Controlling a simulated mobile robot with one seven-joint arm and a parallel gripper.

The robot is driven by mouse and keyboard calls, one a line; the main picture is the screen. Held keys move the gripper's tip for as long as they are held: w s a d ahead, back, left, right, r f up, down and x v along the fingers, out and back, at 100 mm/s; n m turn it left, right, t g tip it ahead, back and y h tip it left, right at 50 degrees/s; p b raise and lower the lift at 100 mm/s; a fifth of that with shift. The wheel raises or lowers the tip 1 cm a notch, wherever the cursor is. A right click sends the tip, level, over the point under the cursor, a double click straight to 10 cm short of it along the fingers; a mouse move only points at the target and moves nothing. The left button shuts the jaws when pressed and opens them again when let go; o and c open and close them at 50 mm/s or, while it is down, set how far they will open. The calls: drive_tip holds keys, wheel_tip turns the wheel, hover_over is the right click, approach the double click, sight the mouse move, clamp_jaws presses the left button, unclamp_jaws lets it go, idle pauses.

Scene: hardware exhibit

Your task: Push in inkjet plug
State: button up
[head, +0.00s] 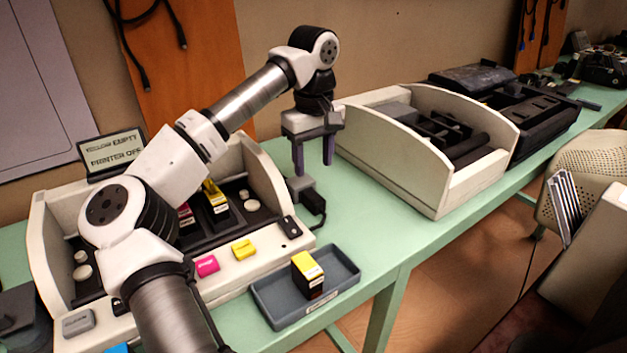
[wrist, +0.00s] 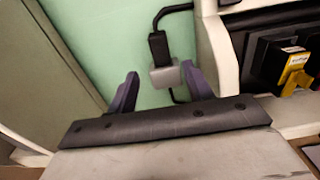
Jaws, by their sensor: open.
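The inkjet plug shows as a black body (wrist: 158,45) against a grey block (wrist: 165,77) in the wrist view, with a black cable running from it toward the printer. In the head view the black plug (head: 315,204) sits beside the printer's right side on the green table. My gripper (head: 313,168) is open and empty, its purple fingers pointing down above the grey block. In the wrist view the fingers of my gripper (wrist: 160,72) lie to either side of the block. I cannot tell how deep the plug sits.
The open inkjet printer (head: 270,243) stands left of the plug, with a yellow cartridge (head: 214,197) inside. Its sign (head: 112,151) reads "PRINTER OFF". A grey tray (head: 340,285) holds another cartridge (head: 307,277). A second beige machine (head: 440,190) stands right; green table lies between.

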wheel_tip(320, 180, up, 5)
drive_tip(key=shift+r, duration=0.1)
idle(0.3)
